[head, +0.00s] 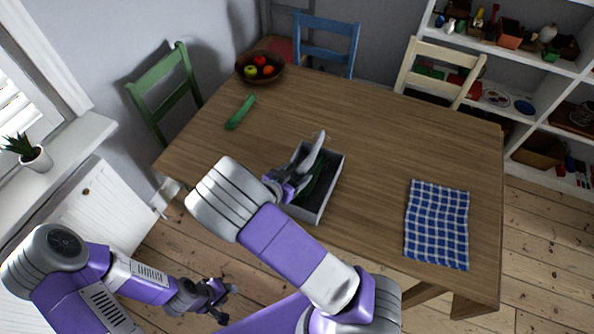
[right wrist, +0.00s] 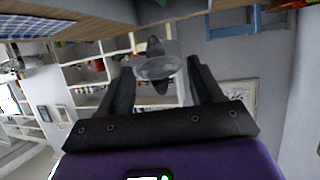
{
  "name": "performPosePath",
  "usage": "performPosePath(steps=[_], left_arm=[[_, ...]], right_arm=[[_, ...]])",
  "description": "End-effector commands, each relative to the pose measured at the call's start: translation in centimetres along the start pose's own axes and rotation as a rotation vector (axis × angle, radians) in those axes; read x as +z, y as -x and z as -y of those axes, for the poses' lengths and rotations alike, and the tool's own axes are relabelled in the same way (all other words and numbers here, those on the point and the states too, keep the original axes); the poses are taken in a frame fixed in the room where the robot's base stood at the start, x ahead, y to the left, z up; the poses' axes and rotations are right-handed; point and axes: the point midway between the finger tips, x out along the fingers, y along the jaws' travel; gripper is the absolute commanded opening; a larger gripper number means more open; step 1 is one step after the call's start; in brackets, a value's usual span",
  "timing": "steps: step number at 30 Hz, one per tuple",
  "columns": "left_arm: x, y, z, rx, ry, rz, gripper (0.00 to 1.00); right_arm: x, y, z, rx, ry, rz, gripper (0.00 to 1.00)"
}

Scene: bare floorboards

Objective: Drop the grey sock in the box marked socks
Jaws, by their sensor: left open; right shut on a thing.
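The grey sock (head: 315,152) is long and pale and sticks up from my right gripper (head: 290,183), which is shut on it. In the right wrist view a greyish rounded shape, likely the sock (right wrist: 157,66), sits between the fingers of my right gripper (right wrist: 158,78). In the head view the sock and gripper overlap the grey open box (head: 328,199) on the table; whether they are above its rim or inside is hard to tell. Dark green stuff shows in the box. No marking is readable. My left gripper (head: 216,297) is open and empty, low over the floor.
A green sock-like thing (head: 240,112) lies on the wooden table (head: 385,140), left of the box. A fruit bowl (head: 252,75) stands at the far left corner, and a blue checked cloth (head: 437,224) lies at the right. Chairs stand around the far side.

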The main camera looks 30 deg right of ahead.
Motion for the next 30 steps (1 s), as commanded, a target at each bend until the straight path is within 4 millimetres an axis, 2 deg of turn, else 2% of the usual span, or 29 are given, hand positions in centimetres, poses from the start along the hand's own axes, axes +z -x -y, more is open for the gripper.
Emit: performPosePath(steps=[8, 23, 30], left_arm=[[0.0, -0.3, 0.1, 0.0, 0.0, 0.0, 0.47], [-0.2, -5.1, 1.9, 0.0, 0.0, 0.0, 0.47], [-0.2, -5.3, 2.0, 0.0, 0.0, 0.0, 0.47]], right_arm=[[0.7, 0.0, -0.8, 0.04, -0.017, 0.001, 0.36], [5.2, -1.9, -0.8, 0.039, -0.016, 0.001, 0.36], [6.1, -2.3, -0.8, 0.039, -0.015, 0.002, 0.36]])
